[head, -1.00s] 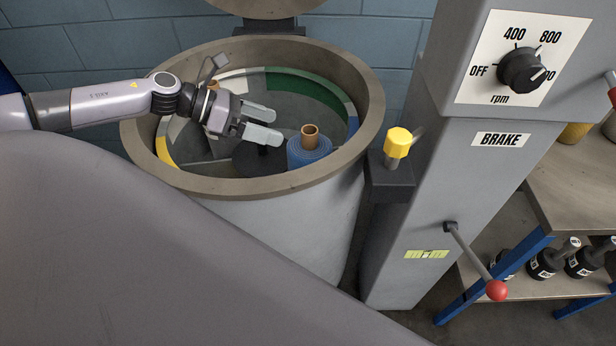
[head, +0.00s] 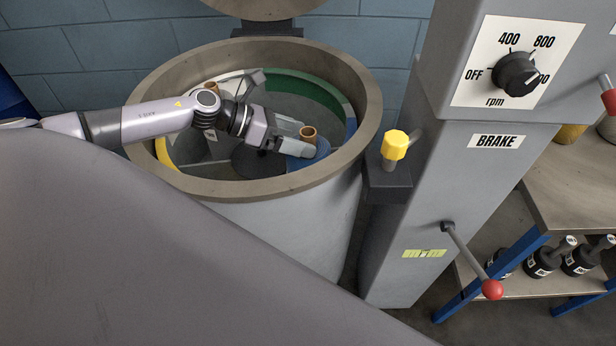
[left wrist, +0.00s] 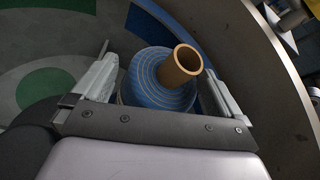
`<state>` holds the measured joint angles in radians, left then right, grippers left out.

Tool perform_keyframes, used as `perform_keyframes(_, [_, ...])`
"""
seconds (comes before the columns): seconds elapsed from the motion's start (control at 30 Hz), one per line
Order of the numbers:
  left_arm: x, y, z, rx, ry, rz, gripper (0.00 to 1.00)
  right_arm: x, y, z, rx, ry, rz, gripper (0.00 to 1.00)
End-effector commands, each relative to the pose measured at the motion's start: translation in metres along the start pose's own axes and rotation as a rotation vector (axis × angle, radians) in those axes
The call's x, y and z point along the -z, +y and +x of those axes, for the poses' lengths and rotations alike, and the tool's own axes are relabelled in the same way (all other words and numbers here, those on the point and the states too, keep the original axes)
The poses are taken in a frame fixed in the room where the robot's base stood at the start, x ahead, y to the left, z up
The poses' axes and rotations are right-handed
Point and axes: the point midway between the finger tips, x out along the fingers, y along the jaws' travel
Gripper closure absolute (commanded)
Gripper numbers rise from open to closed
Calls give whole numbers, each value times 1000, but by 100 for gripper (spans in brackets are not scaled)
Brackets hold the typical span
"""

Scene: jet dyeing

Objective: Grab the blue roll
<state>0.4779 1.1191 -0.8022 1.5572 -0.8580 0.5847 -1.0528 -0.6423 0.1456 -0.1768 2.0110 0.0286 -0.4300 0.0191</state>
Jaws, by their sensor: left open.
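The blue roll (head: 321,149) stands inside the round drum at its right side, with a tan core tube (head: 308,133) sticking out of its top. In the left wrist view the blue roll (left wrist: 155,82) and its core lie between the two fingers. My left gripper (head: 305,140) is open and reaches over the drum's rim, with its fingers at the roll's core. In the left wrist view the left gripper (left wrist: 160,88) has one finger on each side of the roll; whether they touch it cannot be told. My right gripper is not in view.
The drum's thick rim (head: 372,110) surrounds the roll closely on the right. A second tan core (head: 211,87) shows behind my left arm. A grey machine column (head: 440,200) with a yellow knob (head: 395,145) and a red-tipped brake lever (head: 492,290) stands to the right.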

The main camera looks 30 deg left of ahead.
Motion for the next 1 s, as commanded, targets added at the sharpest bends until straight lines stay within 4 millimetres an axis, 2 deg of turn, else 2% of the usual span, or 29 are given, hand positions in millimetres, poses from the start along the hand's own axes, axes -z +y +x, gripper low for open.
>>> perform_keyframes(0.07, [0,0,0,-1,0,0,0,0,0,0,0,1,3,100])
perform_keyframes(0.17, [0,0,0,-1,0,0,29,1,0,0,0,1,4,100])
perform_keyframes(0.2, [0,0,0,-1,0,0,42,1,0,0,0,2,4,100])
perform_keyframes(0.37, [1,0,0,0,1,0,94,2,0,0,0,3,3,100])
perform_keyframes(0.4, [-1,0,-1,0,-2,0,98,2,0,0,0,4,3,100])
perform_keyframes(0.77, [-8,-2,-5,0,-2,2,98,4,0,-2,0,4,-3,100])
perform_keyframes(0.87, [-18,-4,-10,-1,-2,4,98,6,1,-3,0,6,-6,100])
perform_keyframes(1.0, [-42,-11,-22,-1,-5,7,98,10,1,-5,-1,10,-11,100])
